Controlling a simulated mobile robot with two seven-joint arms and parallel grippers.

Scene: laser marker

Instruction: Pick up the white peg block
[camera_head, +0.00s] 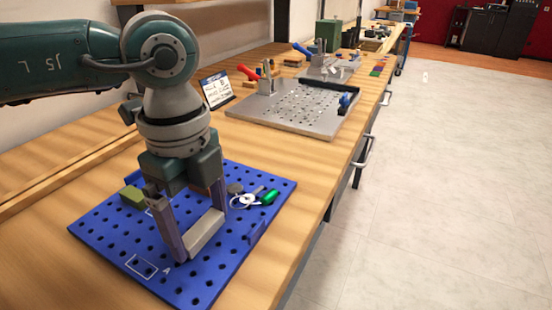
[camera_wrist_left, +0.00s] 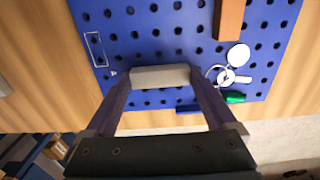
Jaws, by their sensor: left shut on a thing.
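The white peg block (camera_head: 205,234) is a pale, off-white bar at the front part of the blue pegboard (camera_head: 110,232). My left gripper (camera_head: 202,236) comes down over it from above, with one finger at each end of the block, and is shut on it. The left wrist view also shows the block (camera_wrist_left: 160,76) between the two fingertips (camera_wrist_left: 160,82). The block looks close above the board; whether it touches the board I cannot tell. My right gripper is not in view.
On the pegboard are an olive block (camera_head: 132,197), a green piece (camera_head: 269,197), a white ring-shaped piece (camera_head: 244,201) and an orange-brown block (camera_wrist_left: 229,18). A grey perforated plate (camera_head: 290,112) with a red-handled clamp (camera_head: 248,73) stands farther back. Bare wood surrounds the board.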

